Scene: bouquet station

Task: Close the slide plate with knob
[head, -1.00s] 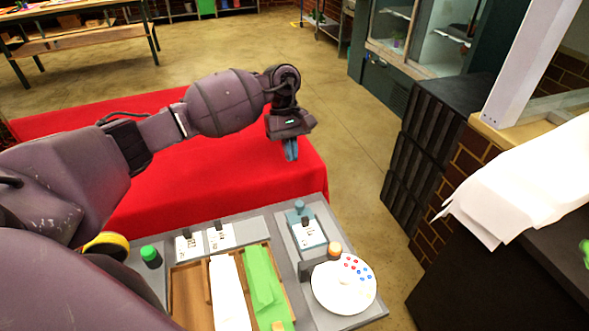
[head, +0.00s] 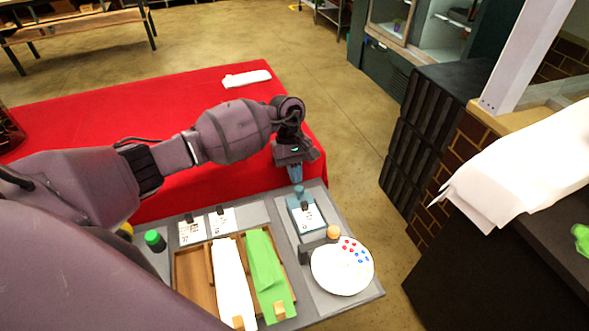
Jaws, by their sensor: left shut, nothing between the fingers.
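A small teal plate with a round teal knob (head: 298,190) sits at the back of the grey station board (head: 318,205), with a white label card (head: 308,217) in front of the knob. How far the plate is slid cannot be told. My left gripper (head: 295,175) points down with its blue fingers shut and empty. Its tips appear just above and behind the knob; whether they touch it cannot be told. My right gripper is out of view.
An orange knob (head: 333,232) on a dark block stands beside a white round dish (head: 342,268) with red and blue dots. White (head: 232,285) and green (head: 268,275) sheets lie over a wooden tray. A green-capped jar (head: 155,241) stands left. A red-covered table (head: 180,95) lies behind.

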